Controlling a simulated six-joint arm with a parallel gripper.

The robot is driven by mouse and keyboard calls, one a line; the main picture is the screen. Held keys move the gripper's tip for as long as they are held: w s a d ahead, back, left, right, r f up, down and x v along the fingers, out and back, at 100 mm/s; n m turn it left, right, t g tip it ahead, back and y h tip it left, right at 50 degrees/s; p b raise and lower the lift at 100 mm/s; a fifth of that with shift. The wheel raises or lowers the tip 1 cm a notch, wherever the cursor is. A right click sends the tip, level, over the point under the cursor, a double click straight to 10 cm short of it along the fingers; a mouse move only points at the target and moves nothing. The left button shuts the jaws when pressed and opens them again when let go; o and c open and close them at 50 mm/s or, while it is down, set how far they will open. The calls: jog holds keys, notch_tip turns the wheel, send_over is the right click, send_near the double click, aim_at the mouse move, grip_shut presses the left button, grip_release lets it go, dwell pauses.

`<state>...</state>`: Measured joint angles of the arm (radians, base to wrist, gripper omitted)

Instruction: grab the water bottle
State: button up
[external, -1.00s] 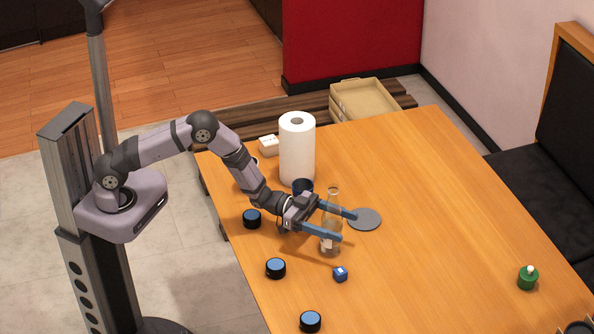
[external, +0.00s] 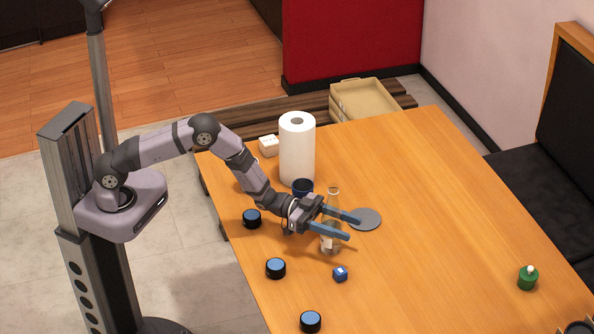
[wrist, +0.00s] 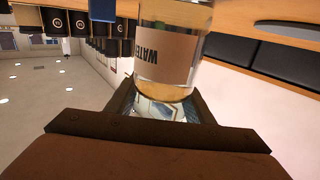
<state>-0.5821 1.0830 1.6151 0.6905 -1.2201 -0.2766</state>
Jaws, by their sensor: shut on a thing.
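The water bottle (external: 331,240) is clear glass with a pale label and stands upright on the wooden table. Its narrow neck rises above my fingers. My gripper (external: 350,227) has its two blue fingers on either side of the bottle and is shut on its body. The fingertips reach past the bottle.
A grey disc (external: 366,219) lies just beyond the fingertips. The table's right side is mostly clear, with a green object (external: 528,278).

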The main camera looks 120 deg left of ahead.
aim_at(338, 196)
jog(key=shift+r, duration=0.3)
jog(key=shift+r+b, duration=0.5)
jog(key=shift+r, duration=4.25)
